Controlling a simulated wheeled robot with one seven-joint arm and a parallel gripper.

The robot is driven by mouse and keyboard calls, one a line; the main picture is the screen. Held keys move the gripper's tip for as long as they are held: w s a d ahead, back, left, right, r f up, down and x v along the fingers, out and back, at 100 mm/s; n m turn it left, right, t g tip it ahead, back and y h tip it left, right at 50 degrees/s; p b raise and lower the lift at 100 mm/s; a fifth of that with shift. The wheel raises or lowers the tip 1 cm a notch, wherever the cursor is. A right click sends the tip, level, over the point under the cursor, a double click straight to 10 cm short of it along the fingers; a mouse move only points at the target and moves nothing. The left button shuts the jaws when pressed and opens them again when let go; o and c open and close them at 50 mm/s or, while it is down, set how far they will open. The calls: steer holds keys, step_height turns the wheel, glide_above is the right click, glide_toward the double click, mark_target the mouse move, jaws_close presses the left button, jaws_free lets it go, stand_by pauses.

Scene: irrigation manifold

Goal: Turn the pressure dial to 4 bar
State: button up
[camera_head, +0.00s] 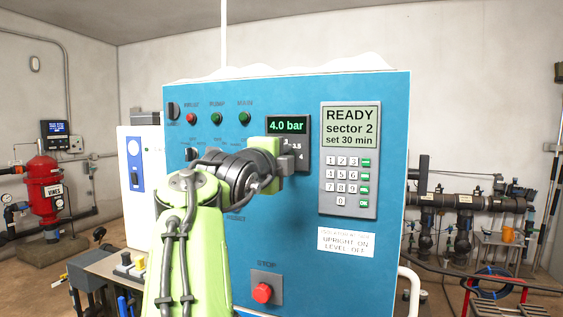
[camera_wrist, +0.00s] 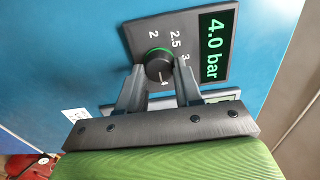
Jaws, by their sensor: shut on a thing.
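The pressure dial (camera_wrist: 159,68) is a round black knob on a dark plate on the blue panel.
A keypad unit (camera_head: 349,160) right of the dial reads READY, sector 2, set 30 min. A red stop button (camera_head: 262,293) sits low on the blue panel (camera_head: 300,240). Indicator lamps (camera_head: 217,118) and small switches are at the upper left. Pipes (camera_head: 460,205) stand at the right.

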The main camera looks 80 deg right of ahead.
stand_by(0.4)
steer(key=o, duration=1)
steer(key=a, duration=0.5)
steer(key=w+a+b, duration=0.1)
steer(key=a, duration=0.9)
steer(key=shift+w+a, duration=0.25)
steer(key=shift+a, duration=0.1)
steer(key=shift+w, duration=0.1)
